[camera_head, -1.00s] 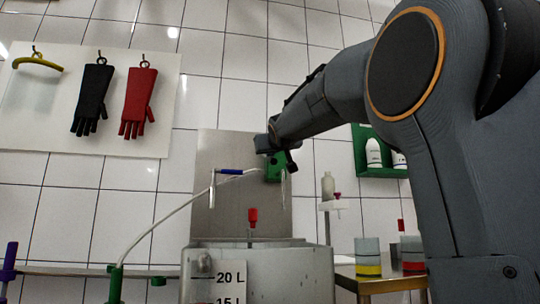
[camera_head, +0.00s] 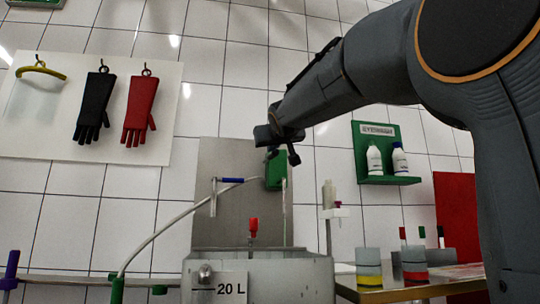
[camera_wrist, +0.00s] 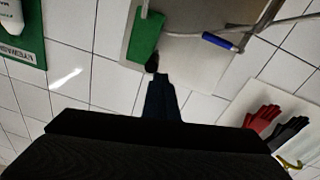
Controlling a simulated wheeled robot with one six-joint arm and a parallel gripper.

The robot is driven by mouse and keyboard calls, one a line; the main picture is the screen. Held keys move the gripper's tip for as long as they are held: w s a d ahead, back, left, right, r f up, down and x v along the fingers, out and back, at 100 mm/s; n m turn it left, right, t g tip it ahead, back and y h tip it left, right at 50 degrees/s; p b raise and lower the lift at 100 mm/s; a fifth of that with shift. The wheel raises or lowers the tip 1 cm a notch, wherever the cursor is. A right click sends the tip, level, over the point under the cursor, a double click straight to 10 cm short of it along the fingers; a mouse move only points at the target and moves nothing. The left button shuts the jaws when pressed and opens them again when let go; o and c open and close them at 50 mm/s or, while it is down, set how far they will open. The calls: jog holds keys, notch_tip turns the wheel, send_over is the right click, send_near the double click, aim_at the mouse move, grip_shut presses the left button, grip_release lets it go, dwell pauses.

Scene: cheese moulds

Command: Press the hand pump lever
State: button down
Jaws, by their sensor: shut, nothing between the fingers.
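A blue-gripped bar (camera_head: 231,180), which looks like the lever, sits in front of a grey metal wall plate (camera_head: 222,160). Its left end meets a short upright metal tube, and a pale hose or rod runs by it. A green box (camera_head: 275,170) is on the plate to its right. My gripper (camera_head: 292,157) is shut and empty, just above and in front of the green box and to the right of the bar. In the wrist view the fingertips (camera_wrist: 153,62) are near the green box's lower edge, apart from the blue grip (camera_wrist: 217,40). Contact with the box cannot be told.
A metal tank (camera_head: 300,277) marked 20 L stands below, with a red-topped part (camera_head: 253,226) at its rim. A green shelf (camera_head: 388,179) with bottles hangs right. Black (camera_head: 95,108) and red (camera_head: 140,108) gloves hang left. Jars stand on a table (camera_head: 410,292) at right.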

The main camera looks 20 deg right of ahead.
jog(key=shift+v, duration=2.6)
jog(key=shift+d+f, duration=0.1)
jog(key=shift+s, duration=0.1)
